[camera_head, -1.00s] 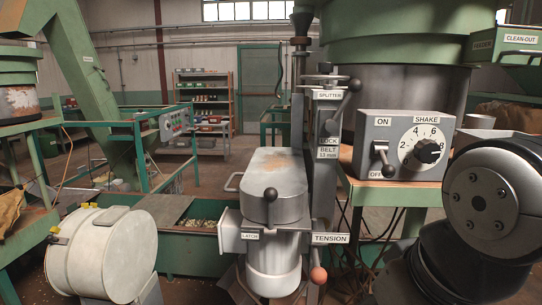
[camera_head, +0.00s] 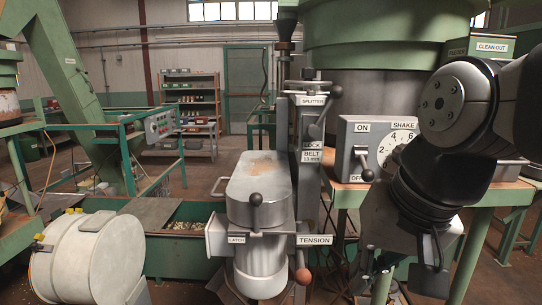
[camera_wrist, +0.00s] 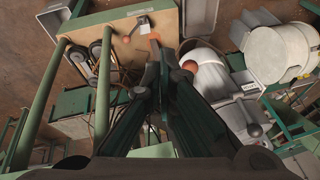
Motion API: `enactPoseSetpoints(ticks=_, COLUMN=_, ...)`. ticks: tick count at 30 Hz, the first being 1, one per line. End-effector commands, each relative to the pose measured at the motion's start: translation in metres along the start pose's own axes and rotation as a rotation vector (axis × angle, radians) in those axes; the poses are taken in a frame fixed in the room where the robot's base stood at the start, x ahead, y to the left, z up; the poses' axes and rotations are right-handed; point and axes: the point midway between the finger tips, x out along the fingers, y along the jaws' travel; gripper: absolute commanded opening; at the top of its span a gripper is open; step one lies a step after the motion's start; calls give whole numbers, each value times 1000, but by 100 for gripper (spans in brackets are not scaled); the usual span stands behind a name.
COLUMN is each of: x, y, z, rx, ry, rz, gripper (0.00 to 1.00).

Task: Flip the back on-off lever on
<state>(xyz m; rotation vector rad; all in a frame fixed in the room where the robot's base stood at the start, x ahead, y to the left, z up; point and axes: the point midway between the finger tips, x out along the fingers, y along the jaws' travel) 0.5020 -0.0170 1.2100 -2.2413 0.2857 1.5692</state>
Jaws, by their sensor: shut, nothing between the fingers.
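A grey control box (camera_head: 347,135) has an ON/OFF lever (camera_head: 364,163) on its front. The lever's dark knob hangs low beside the OFF label. A SHAKE dial (camera_head: 398,150) is beside it, partly behind my arm. No label marks this lever as the back one. In the wrist view, my gripper (camera_wrist: 161,52) is shut and empty, its fingers close together above a tan board. A small pale box (camera_wrist: 140,22) on that board has an orange-red piece (camera_wrist: 130,38) beside it. Another orange tip (camera_wrist: 154,36) shows near my fingertips; I cannot tell what it belongs to.
The grey machine with LATCH and TENSION labels (camera_head: 258,195) stands left of the control box. A tall splitter column (camera_head: 309,130) rises between them. A pale drum (camera_head: 90,255) is at lower left. Open floor lies towards the shelves (camera_head: 190,100) at the back.

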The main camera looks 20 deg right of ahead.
Motion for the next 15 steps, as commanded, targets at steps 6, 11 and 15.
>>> enactPoseSetpoints(ticks=6, x=-68, y=9, z=-82, rx=625, ry=-23, rz=-79, gripper=0)
enactPoseSetpoints(ticks=11, x=-104, y=28, z=-133, rx=1009, ry=-39, rz=-134, gripper=0)
enactPoseSetpoints(ticks=15, x=-125, y=43, z=-163, rx=1232, ry=-50, rz=-170, gripper=0)
